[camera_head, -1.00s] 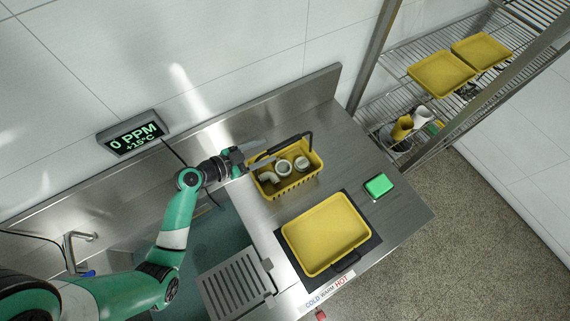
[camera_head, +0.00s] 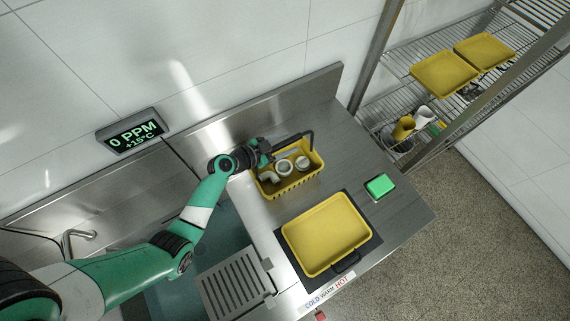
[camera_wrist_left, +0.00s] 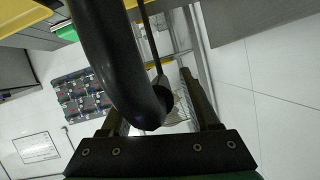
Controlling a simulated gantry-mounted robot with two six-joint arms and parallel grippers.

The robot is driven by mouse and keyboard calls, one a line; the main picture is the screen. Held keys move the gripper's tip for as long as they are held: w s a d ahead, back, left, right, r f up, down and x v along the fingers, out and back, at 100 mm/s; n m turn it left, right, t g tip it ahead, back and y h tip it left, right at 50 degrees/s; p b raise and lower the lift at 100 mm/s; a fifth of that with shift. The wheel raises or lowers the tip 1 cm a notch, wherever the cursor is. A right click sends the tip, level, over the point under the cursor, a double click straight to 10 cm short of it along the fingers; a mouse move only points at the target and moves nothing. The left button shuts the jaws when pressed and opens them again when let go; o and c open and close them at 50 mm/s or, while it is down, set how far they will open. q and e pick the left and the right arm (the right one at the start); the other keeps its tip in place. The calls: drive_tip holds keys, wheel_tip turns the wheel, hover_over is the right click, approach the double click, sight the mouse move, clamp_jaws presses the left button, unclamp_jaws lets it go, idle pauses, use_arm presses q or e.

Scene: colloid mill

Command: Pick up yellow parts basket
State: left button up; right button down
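The yellow parts basket (camera_head: 290,184) stands on the steel counter with white and grey round parts in it. Its black handle (camera_head: 293,138) is raised over it. My left gripper (camera_head: 282,152) is at the handle's left end, above the basket's back left side. In the left wrist view the dark curved handle (camera_wrist_left: 122,60) passes large and close in front of and between the open fingers (camera_wrist_left: 165,95), hiding part of the left finger. Whether a finger touches the handle cannot be told. My right gripper is not in view.
A yellow tray (camera_head: 326,234) sits on a black mat in front of the basket. A green block (camera_head: 379,186) lies to the right. The sink with a slotted drain plate (camera_head: 236,285) is to the left. A wire shelf (camera_head: 415,95) with yellow trays stands at the right.

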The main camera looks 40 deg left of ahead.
use_arm(q)
drive_tip(key=c, duration=0.9)
clamp_jaws()
drive_tip(key=shift+r, duration=0.1)
